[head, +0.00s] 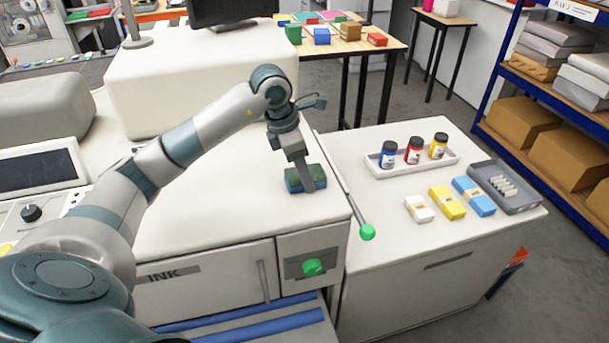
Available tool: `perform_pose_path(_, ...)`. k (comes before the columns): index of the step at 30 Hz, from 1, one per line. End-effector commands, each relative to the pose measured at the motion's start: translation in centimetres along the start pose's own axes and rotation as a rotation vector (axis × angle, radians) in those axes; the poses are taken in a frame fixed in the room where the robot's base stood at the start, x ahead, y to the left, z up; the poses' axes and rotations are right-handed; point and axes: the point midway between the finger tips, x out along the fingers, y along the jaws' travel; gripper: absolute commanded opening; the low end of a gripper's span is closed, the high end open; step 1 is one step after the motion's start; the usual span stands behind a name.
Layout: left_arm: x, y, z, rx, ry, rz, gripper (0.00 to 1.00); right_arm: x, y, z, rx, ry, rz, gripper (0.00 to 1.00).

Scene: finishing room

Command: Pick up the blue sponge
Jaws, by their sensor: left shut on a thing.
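A blue sponge (292,186) with a dark green upper layer is at the right end of the white machine top. My left gripper (306,184) reaches down over it from above and is shut on it, with one finger showing in front of the sponge. The sponge is level and at or just above the machine top; I cannot tell whether it touches. The gripper hides part of it. My right gripper is not in view.
On the white cabinet (385,240) to the right stand a tray (378,170) of ink bottles, white, yellow and blue (473,196) banded blocks, and a grey tray (516,205). Shelves (497,62) stand at right.

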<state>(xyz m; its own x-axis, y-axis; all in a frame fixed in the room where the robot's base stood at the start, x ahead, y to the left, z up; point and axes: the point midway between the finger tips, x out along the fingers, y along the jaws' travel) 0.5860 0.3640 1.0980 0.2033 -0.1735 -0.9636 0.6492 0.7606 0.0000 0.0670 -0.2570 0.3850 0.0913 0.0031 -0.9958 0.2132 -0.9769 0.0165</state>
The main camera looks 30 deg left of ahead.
Motion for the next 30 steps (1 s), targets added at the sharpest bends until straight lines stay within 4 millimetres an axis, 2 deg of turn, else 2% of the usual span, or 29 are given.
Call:
perform_pose_path(10,-0.8,0.0,0.2,-0.001,-0.001,0.0,0.29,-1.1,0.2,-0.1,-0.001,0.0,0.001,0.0)
perform_pose_path(14,-1.7,0.1,0.6,0.001,-0.003,0.004,0.29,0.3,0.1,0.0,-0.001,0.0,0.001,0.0)
perform_pose_path(20,-4.3,0.1,1.3,0.002,-0.004,0.005,0.29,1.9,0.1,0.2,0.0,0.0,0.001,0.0)
perform_pose_path(21,-4.6,-1.1,1.9,0.008,-0.006,0.001,0.29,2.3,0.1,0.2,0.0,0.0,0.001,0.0)
perform_pose_path(30,-7.6,-6.8,5.2,0.008,-0.005,0.003,0.29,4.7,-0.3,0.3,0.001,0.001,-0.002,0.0)
